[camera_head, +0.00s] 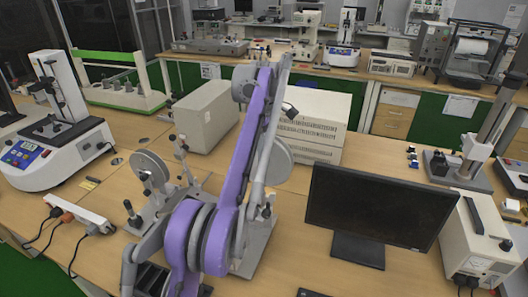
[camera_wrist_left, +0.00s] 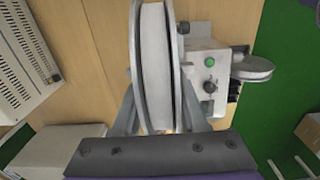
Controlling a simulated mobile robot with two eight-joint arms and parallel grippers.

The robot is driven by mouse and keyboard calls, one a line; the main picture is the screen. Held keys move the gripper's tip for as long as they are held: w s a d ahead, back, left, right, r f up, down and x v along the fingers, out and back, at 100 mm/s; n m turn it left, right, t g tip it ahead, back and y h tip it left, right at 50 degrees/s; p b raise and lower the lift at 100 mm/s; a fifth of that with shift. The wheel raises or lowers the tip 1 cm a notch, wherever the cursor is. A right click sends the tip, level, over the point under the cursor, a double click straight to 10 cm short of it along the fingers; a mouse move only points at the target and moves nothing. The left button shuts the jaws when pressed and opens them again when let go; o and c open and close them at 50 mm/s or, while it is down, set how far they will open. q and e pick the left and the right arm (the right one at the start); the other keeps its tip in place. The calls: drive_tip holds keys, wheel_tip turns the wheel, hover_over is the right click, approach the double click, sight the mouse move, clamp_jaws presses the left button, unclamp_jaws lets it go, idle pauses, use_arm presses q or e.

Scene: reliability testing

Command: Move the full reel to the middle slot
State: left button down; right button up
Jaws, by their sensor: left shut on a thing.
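My left gripper (camera_wrist_left: 158,125) is shut on a wide pale grey reel (camera_wrist_left: 153,60), seen edge-on between its two fingers in the left wrist view. In the head view a grey reel disc (camera_head: 280,162) shows partly behind my purple and grey left arm, which hides the gripper itself. Another, smaller reel (camera_head: 148,172) sits on a grey stand at the left of the table. A reel (camera_wrist_left: 251,68) also shows beside a light machine (camera_wrist_left: 207,70) with a green button in the left wrist view. I cannot make out the middle slot. My right gripper is not in view.
A black monitor (camera_head: 378,205) stands right of my arm. Beige instrument boxes (camera_head: 310,122) stand behind it. A white power strip (camera_head: 80,212) with cables lies at the left, and a test device (camera_head: 55,145) stands farther left. Some bare table (camera_head: 385,158) shows behind the monitor.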

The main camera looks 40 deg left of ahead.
use_arm(q)
drive_tip(key=b, duration=0.3)
hover_over(264, 183)
drive_tip(key=w+a, duration=0.1)
drive_tip(key=shift+w+a+f, duration=0.1)
drive_tip(key=shift+f, duration=1.35)
drive_tip(key=shift+w+f, duration=0.1)
drive_tip(key=shift+f, duration=1.35)
drive_tip(key=shift+f+b, duration=1.55)
drive_tip(key=shift+f, duration=2.35)
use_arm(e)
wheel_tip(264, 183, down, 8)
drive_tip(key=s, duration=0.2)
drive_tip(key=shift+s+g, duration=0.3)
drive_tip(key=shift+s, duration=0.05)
